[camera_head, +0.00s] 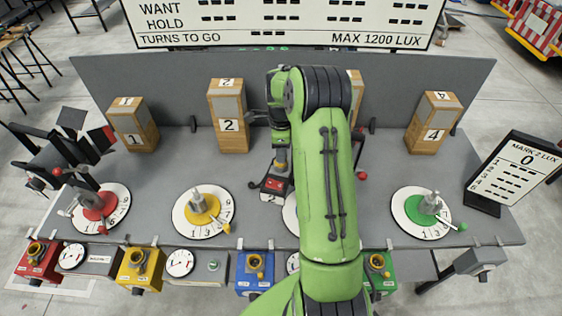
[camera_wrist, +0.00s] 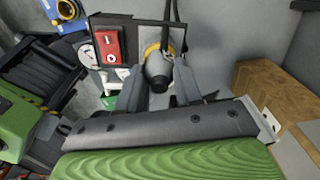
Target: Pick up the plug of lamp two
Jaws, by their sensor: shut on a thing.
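My gripper (camera_wrist: 162,80) is shut on a grey plug (camera_wrist: 158,66) with a yellow ring, with a finger on each side of it. The plug is at a dark box (camera_wrist: 135,22) with a red rocker switch (camera_wrist: 107,45); I cannot tell whether it is seated in the box. A dark cable runs up behind it. In the head view the box's red switch (camera_head: 272,184) shows left of my green arm, and the gripper is mostly hidden. The wooden block marked 2 (camera_head: 228,117) stands behind and to the left.
Wooden blocks 1 (camera_head: 132,130) and 4 (camera_head: 433,122) stand on the grey table (camera_head: 165,180). Dials with red (camera_head: 100,204), yellow (camera_head: 202,207) and green (camera_head: 423,207) centres lie along the front. Coloured socket boxes, one blue (camera_head: 254,270), line the front edge. My arm hides the middle.

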